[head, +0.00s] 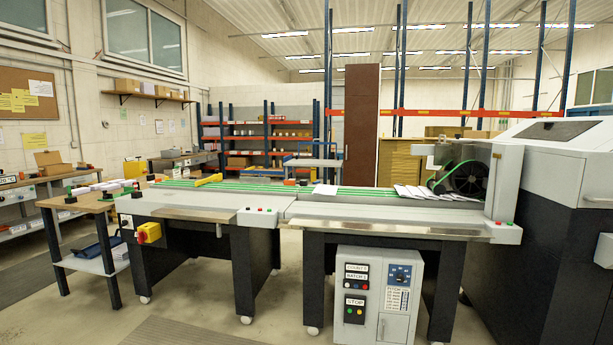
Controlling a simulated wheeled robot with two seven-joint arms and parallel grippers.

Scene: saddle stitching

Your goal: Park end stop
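A long grey stitching line with a conveyor (250,199) stands across the middle of the head view, with green belts (275,187) running along it. A yellow bar-shaped piece (208,180) lies across the belts near the left end; it may be the end stop, but I cannot tell for sure. A white sheet (326,189) lies on the belts right of the middle. Overlapping booklets (425,194) lie at the right end beside a dark wheel (467,178). Neither of my grippers shows.
A wooden table (78,204) with stacks stands at the left. A control cabinet (371,290) sits under the line. A large grey and black machine (560,145) blocks the right side. The floor (190,310) in front of the line is clear.

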